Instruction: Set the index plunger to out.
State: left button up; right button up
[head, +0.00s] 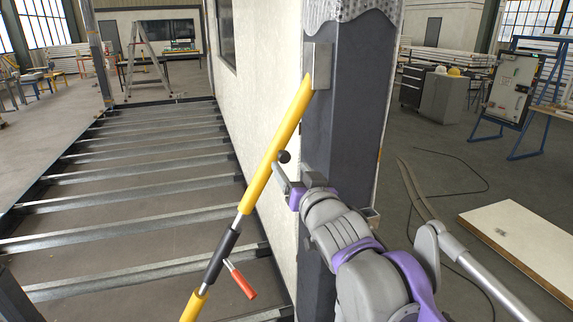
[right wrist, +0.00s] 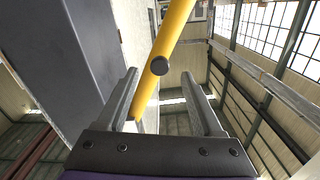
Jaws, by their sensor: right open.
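The index plunger (head: 284,156) shows as a small black ball knob on the side of a slanted yellow brace tube (head: 262,172). In the right wrist view the knob (right wrist: 160,65) is a dark round end in front of the yellow tube (right wrist: 172,35). My right gripper (head: 288,178) is open, just below and right of the knob in the head view. In the right wrist view its two fingers stand on either side of the knob's line, and nothing is gripped. I cannot tell whether the knob lies between the fingertips or just beyond. My left gripper is out of view.
The brace runs from a bracket (head: 322,68) on a dark steel post (head: 347,120) down to a dark sleeve with a red handle (head: 242,282). A cream wall panel (head: 262,90) stands behind. Open floor beams (head: 130,180) lie left; a white board (head: 525,235) lies right.

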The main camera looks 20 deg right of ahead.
jog(key=s, duration=0.5)
jog(key=shift+s+d+b, duration=0.1)
jog(key=shift+b, duration=0.2)
jog(key=s+d+f+g+h, duration=0.1)
jog(key=s+f+g, duration=0.2)
jog(key=f, duration=0.6)
jog(key=s+d+f+g+h, duration=0.1)
jog(key=s+f+g, duration=0.15)
jog(key=f, duration=0.65)
jog(key=s+a+f+n+g+y, duration=0.1)
jog(key=s+f+g, duration=0.6)
jog(key=s+f, duration=0.9)
notch_tip(320, 180, down, 4)
jog(key=shift+s+a+f+n, duration=0.25)
jog(key=shift+a+n, duration=0.15)
jog(key=shift+a, duration=0.05)
dwell(0.3)
